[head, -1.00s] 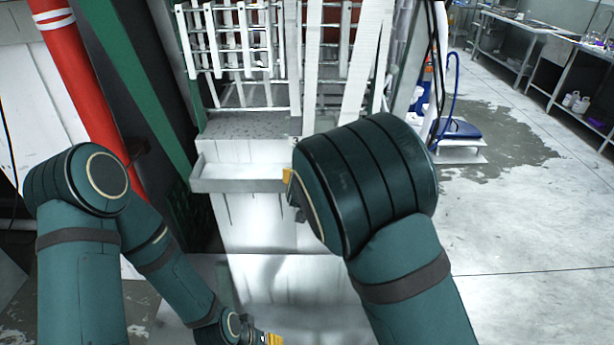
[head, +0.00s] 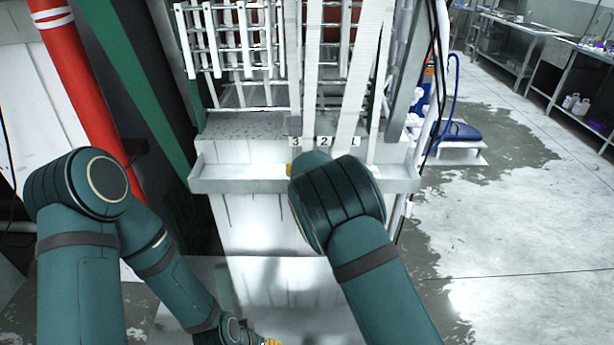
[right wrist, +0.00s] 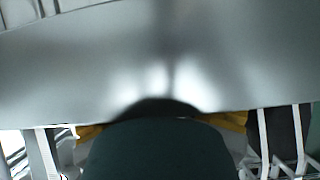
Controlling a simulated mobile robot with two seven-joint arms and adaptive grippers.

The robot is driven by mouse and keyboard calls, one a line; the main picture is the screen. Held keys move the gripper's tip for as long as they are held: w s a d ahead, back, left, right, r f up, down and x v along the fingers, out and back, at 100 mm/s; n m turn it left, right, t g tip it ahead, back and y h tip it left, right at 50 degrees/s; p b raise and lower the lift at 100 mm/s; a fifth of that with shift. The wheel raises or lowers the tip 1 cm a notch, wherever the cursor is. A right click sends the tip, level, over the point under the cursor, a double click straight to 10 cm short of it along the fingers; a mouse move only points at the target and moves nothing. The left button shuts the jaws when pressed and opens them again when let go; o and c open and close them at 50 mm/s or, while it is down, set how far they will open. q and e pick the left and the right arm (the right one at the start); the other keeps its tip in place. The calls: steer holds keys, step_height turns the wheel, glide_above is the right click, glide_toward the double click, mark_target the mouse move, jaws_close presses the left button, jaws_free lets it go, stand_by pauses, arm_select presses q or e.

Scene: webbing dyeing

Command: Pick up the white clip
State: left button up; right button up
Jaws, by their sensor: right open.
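I cannot make out the white clip in either view. My right gripper (head: 290,170) is mostly hidden behind my right arm in the head view; only a bit of yellow shows at the front tray. In the right wrist view its yellow parts stand apart on both sides of a dark rounded body, and I see nothing held between them. A smooth grey metal surface fills the upper part of that view, close to the camera. My left gripper (head: 270,341) shows as a yellow bit at the bottom edge of the head view; its jaws are cut off.
A grey tray ledge (head: 235,186) runs across the machine's front. White webbing straps (head: 311,70) hang above number labels (head: 324,142). A rack of white bars (head: 230,45) stands at the back left. A red pipe (head: 75,75) is at left.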

jaws_close()
steer(key=shift+r, duration=0.15)
stand_by(0.4)
